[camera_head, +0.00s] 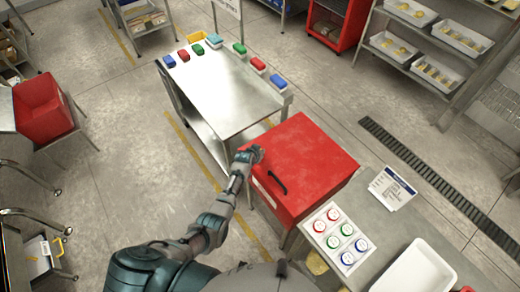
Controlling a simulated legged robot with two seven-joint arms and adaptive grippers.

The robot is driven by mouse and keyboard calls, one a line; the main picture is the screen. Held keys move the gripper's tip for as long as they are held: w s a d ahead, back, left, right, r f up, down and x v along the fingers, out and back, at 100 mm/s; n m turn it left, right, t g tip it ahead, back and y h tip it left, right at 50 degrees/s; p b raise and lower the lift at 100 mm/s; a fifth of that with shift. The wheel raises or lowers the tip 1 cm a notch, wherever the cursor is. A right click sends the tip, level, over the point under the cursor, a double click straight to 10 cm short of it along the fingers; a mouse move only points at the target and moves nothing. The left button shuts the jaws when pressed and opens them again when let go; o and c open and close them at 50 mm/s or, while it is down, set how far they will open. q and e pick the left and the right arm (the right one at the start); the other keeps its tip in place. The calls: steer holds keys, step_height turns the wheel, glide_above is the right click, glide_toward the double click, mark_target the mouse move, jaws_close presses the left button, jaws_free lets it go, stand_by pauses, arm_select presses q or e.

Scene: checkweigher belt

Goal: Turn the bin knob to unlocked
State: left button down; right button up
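The red bin (312,152) stands right of the picture's middle, with a black handle (278,183) and a pale label strip on its near left side. My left gripper (256,152) is at the bin's upper left edge, touching or very close to it. The gripper is small here, and I cannot tell whether its fingers are open or shut. I cannot make out the knob; the gripper and wrist cover that part of the bin. My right gripper is out of view.
A steel table (225,95) with several coloured blocks along its edges stands just behind the bin. A grey counter (400,225) with a button card (338,237) and a white tray (415,270) lies at lower right. Open floor is to the left.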

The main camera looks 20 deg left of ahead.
arm_select(q)
steer(key=shift+d+n+y, duration=0.15)
steer(key=shift+n+y, duration=0.55)
steer(key=shift+n, duration=0.2)
steer(key=shift+w+n+y+b, duration=0.1)
steer(key=shift+n+y+b, duration=0.35)
steer(key=shift+b, duration=0.2)
steer(key=n+y+b, duration=0.2)
steer(key=n+b, duration=0.1)
steer(key=b, duration=0.1)
steer(key=shift+f+n+g+y+b, duration=0.15)
steer(key=shift+n+g+y+b, duration=0.15)
steer(key=shift+n+g, duration=0.1)
steer(key=shift+n+y+b, duration=0.35)
steer(key=shift+n+b, duration=0.2)
steer(key=shift+b, duration=0.4)
steer(key=shift+r, duration=0.2)
steer(key=c, duration=1.2)
jaws_free()
